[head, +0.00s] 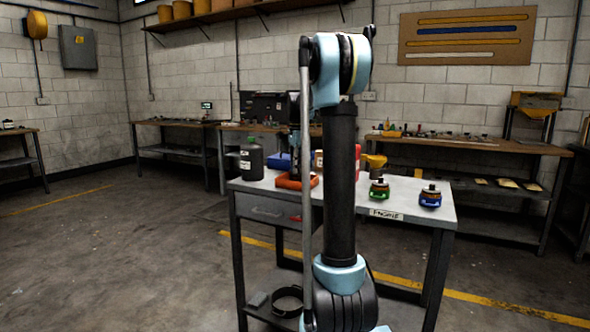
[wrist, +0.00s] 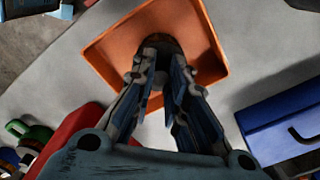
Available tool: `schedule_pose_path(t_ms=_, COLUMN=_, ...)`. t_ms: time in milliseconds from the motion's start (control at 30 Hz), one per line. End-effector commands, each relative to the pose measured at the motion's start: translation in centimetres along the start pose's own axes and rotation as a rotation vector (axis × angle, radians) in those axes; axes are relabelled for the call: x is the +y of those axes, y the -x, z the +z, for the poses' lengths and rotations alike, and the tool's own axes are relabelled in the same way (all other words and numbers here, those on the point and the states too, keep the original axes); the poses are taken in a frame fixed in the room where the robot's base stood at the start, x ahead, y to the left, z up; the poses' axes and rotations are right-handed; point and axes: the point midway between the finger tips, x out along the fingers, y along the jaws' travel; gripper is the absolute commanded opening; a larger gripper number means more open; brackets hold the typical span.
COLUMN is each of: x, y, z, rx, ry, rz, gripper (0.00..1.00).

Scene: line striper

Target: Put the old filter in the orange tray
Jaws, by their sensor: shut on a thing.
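In the wrist view the filter lies within the tray's outline. I cannot tell whether it touches the tray floor. Much of the filter is hidden by the fingers, and my arm blocks part of the bench in the head view.
A blue box (wrist: 283,118) stands right of the tray in the wrist view, and a red object (wrist: 72,140) lies lower left. On the bench are a dark bottle (head: 251,159), a yellow funnel (head: 374,161), and green-based (head: 379,188) and blue-based (head: 430,196) parts.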

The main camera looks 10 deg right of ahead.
Motion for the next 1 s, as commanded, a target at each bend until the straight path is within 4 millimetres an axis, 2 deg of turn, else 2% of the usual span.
schedule_pose_path(t_ms=67, x=0.0, y=-0.1, z=0.0, rx=0.000, ry=0.000, rz=0.000, gripper=0.00)
schedule_pose_path(t_ms=100, x=0.0, y=-0.1, z=0.0, rx=0.000, ry=0.000, rz=0.000, gripper=0.16)
schedule_pose_path(t_ms=200, x=0.0, y=-0.1, z=0.0, rx=0.000, ry=0.000, rz=0.000, gripper=0.34)
schedule_pose_path(t_ms=500, x=0.0, y=-0.1, z=0.0, rx=0.000, ry=0.000, rz=0.000, gripper=0.34)
schedule_pose_path(t_ms=633, x=0.0, y=0.6, z=0.0, rx=0.000, ry=0.000, rz=0.000, gripper=0.34)
schedule_pose_path(t_ms=767, x=0.0, y=2.2, z=0.0, rx=0.000, ry=0.000, rz=0.000, gripper=0.34)
schedule_pose_path(t_ms=1000, x=0.0, y=6.8, z=0.0, rx=0.000, ry=0.000, rz=0.000, gripper=0.34)
